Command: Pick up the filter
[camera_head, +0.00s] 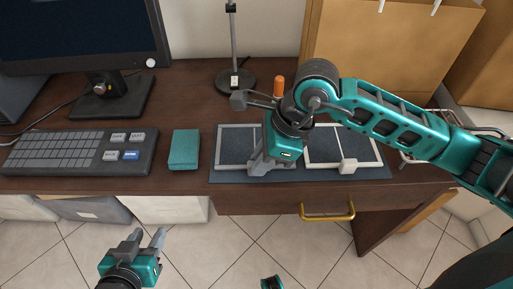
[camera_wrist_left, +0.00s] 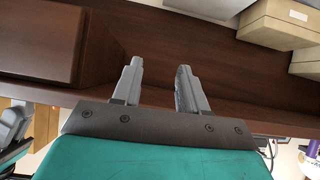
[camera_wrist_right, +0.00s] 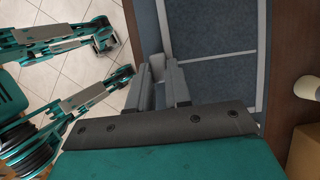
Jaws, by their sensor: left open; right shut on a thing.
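Two flat framed filters with dark panels lie side by side on a dark blue mat (camera_head: 300,175) on the desk. The left filter (camera_head: 236,146) has a grey frame. The right filter (camera_head: 324,144) has a whiter frame and a pale tab (camera_head: 348,166) at its front. My right gripper (camera_head: 258,165) is over the left filter's front edge and hides part of it. In the right wrist view its fingers (camera_wrist_right: 166,85) are shut on a grey tab at the frame (camera_wrist_right: 215,55). My left gripper (camera_head: 146,238) is open and empty, in front of the desk.
A teal box (camera_head: 184,150), a keyboard (camera_head: 85,152) and a monitor (camera_head: 80,40) are on the left of the desk. A lamp base (camera_head: 235,82) and cardboard boxes (camera_head: 385,45) are behind. A drawer with a brass handle (camera_head: 328,213) is below the front edge.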

